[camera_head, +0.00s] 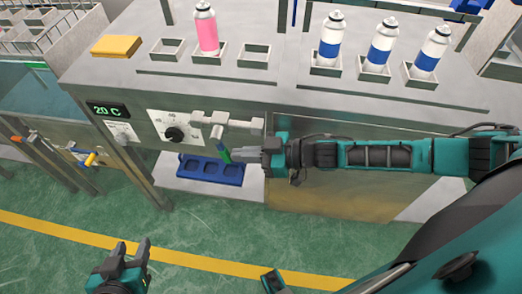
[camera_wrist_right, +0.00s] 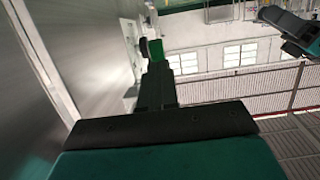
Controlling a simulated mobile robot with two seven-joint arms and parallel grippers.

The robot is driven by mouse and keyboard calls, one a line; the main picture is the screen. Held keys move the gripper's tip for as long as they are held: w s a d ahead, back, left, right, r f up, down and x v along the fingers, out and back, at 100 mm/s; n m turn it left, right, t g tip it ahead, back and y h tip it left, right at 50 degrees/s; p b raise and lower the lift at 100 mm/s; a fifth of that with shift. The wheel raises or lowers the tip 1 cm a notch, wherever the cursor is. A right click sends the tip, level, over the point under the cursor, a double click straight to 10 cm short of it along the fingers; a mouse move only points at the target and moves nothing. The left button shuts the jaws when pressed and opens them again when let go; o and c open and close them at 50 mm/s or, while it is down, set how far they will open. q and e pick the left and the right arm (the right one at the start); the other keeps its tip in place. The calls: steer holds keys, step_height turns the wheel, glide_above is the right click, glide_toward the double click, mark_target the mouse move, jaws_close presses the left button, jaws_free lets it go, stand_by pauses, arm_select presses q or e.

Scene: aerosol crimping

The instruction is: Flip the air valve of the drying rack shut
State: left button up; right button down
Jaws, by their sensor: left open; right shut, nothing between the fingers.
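The air valve shows on the bench front in the head view as a grey pipe fitting (camera_head: 218,131) with a green lever (camera_head: 224,155) hanging below it. A blue rack (camera_head: 203,177) with several recesses sits on a shelf beneath. My right gripper (camera_head: 240,157) is shut and empty, its tips at the right of the green lever; I cannot tell whether they touch. In the right wrist view a green piece (camera_wrist_right: 156,50) shows just beyond the dark fingers (camera_wrist_right: 155,75). My left gripper (camera_head: 130,252) is open and empty, low over the floor at the lower left.
A pink can (camera_head: 205,32) and several blue-and-white cans (camera_head: 381,45) stand in holders on the bench top, with a yellow block (camera_head: 117,46) at left. A black knob (camera_head: 174,134) and a display (camera_head: 108,110) are left of the valve. A yellow handle (camera_head: 91,159) is further left.

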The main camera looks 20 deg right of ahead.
steer(key=shift+w+a+f, duration=0.1)
steer(key=shift+w+a, duration=0.1)
steer(key=shift+a, duration=0.05)
steer(key=shift+w+a+f, duration=0.2)
steer(key=shift+a+f, duration=0.1)
steer(key=shift+f, duration=0.05)
stand_by(0.3)
